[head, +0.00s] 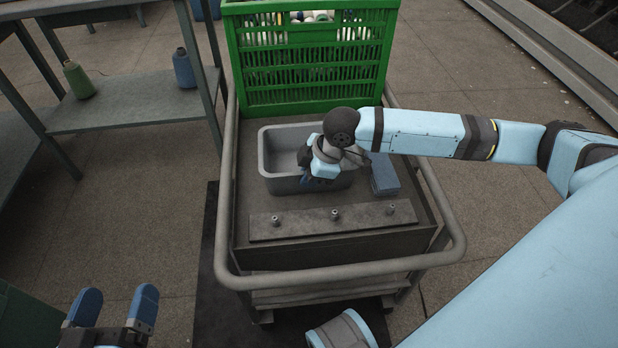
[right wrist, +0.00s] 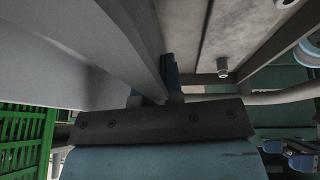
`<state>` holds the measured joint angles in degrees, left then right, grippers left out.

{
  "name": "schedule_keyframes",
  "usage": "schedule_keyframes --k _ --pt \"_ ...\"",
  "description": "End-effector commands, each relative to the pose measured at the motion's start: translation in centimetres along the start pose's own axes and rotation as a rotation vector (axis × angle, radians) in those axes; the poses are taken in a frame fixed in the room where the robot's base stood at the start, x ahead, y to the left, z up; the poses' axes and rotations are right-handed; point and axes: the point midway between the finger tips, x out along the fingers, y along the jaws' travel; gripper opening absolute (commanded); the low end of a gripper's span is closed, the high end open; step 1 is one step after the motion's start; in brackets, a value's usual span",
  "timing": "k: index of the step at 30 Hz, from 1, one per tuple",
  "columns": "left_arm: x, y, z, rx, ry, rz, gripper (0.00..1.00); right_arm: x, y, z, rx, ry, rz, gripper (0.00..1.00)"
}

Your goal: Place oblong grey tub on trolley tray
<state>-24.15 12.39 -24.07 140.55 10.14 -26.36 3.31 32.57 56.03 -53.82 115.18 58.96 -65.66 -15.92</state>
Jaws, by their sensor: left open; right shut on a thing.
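The oblong grey tub (head: 277,184) is over the middle of the trolley tray (head: 246,205), upright and looking empty. It appears low in the tray, but I cannot tell whether its base touches. My right gripper (head: 318,178) is shut on the tub's near wall, at the rim, and hides part of it. In the right wrist view the tub wall (right wrist: 60,45) runs between the fingers (right wrist: 169,78). My left gripper (head: 115,306) is open and empty at the lower left, away from the trolley.
A blue box (head: 384,175) lies close to the tub's right. A bar with several pegs (head: 335,222) lies in front.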

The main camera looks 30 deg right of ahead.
Motion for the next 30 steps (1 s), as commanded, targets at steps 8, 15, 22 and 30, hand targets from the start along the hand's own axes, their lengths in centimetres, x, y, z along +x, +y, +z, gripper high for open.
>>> schedule_keyframes --k 8,15,22,30 --pt "0.0 0.1 -0.5 0.001 0.008 -0.001 0.89 0.0 0.0 0.0 0.0 0.0 0.0 0.0" --pt "0.0 0.1 -0.4 0.0 0.01 -0.001 0.89 0.1 0.0 0.1 0.0 0.0 0.0 0.33" --pt "0.0 0.0 0.1 -0.001 0.006 0.0 0.89 0.0 0.0 0.0 -0.001 0.001 0.002 0.33" --pt "-0.3 0.5 -3.4 0.001 0.093 -0.01 0.89 -5.2 0.1 -0.2 -0.001 -0.001 0.002 0.33"
